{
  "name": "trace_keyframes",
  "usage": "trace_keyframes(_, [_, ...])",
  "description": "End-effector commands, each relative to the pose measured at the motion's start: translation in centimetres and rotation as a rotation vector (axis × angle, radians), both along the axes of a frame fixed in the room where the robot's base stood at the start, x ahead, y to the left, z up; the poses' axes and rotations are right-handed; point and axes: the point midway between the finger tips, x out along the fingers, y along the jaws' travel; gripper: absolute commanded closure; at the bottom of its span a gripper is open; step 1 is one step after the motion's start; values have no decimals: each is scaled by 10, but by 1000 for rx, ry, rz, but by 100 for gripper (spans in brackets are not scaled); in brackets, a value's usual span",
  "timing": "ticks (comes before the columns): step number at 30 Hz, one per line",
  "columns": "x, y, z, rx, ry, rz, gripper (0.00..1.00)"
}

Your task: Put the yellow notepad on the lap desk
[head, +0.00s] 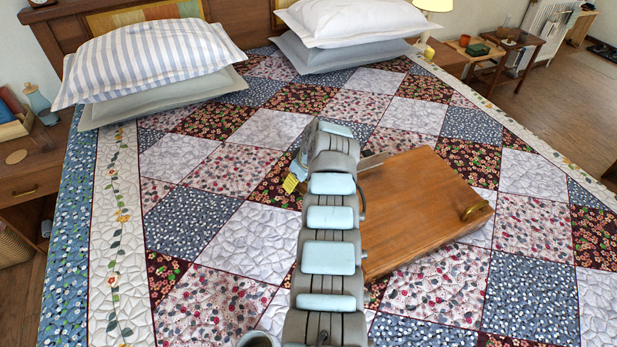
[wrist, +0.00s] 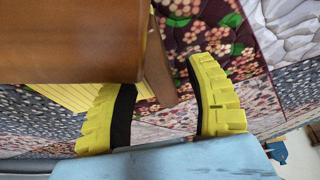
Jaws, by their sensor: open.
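The lap desk (head: 425,205) is a brown wooden board with a brass-coloured fitting, lying on the quilt right of my arm. In the wrist view, brown wood, apparently the lap desk (wrist: 70,42), fills the upper left. The yellow notepad (wrist: 72,97) shows there as a lined yellow strip, mostly hidden by the wood and my left finger; I cannot tell what it rests on. The left finger overlaps the notepad in view; contact is unclear. In the head view, my arm largely hides the gripper (head: 292,180).
The patchwork quilt (head: 235,170) covers the bed, with wide bare areas on both sides. A striped pillow (head: 150,60) and a white pillow (head: 355,20) lie at the headboard. A nightstand (head: 30,165) with small items stands at the left.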

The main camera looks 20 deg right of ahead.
Motion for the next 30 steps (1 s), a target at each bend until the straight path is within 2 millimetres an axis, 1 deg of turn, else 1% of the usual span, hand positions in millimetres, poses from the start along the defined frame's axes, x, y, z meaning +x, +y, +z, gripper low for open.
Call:
trace_keyframes(9, [0, 0, -2, -1, 0, 0, 46])
trace_keyframes(10, [0, 0, -2, -1, 0, 0, 48])
trace_keyframes(11, [0, 0, -2, -1, 0, 0, 57])
trace_keyframes(12, [0, 0, -2, 0, 0, 0, 68])
trace_keyframes(14, [0, 0, -2, 0, 0, 0, 86])
trace_keyframes(15, [0, 0, -2, 0, 0, 0, 97])
trace_keyframes(16, [0, 0, -2, 0, 0, 0, 100])
trace_keyframes(30, [0, 0, -2, 0, 0, 0, 100])
